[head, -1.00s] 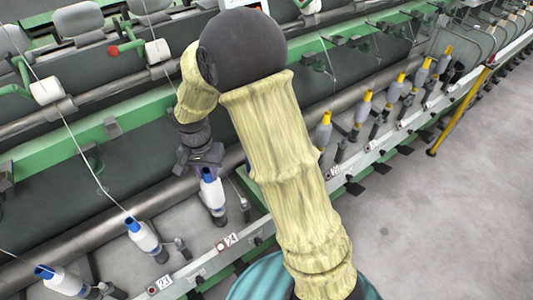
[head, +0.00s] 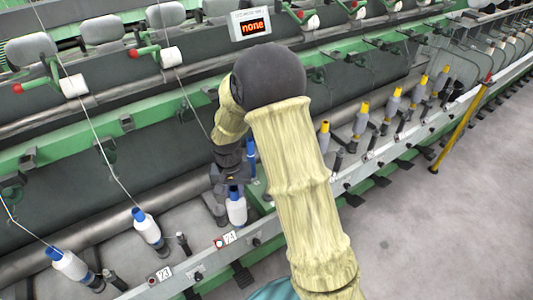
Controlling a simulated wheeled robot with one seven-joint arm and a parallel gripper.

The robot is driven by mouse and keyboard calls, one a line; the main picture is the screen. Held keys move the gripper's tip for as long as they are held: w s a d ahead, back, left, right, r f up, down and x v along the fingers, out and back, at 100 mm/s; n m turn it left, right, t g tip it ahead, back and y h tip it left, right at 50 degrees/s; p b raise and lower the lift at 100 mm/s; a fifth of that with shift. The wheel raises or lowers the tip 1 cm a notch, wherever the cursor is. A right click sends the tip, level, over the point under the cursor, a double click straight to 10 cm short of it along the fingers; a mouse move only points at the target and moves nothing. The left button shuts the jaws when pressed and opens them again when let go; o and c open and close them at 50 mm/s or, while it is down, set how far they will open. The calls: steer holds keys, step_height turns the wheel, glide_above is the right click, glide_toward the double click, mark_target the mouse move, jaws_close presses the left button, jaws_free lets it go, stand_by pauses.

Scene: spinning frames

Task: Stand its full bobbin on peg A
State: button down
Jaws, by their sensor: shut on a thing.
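My gripper (head: 232,178) is shut on the blue top of a full white bobbin (head: 237,209), which hangs below it roughly upright. The bobbin is just right of a bare dark spindle (head: 214,208), above the front rail. Close behind my gripper, at its right, a blue tube (head: 251,158) stands upright; my arm hides part of the area around it. I cannot tell which peg is A.
Two white bobbins with blue tops, one (head: 148,228) nearer and one (head: 70,265) at far left, lean on the frame with threads rising. Grey bobbins with yellow tops (head: 361,118) line the right. The floor at right is clear.

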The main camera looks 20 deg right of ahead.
steer(key=w+d+f+n, duration=0.1)
steer(key=d+f+n, duration=0.2)
steer(key=d+f, duration=0.2)
steer(key=d, duration=0.3)
steer(key=shift+w+f, duration=0.25)
steer(key=shift+w, duration=0.05)
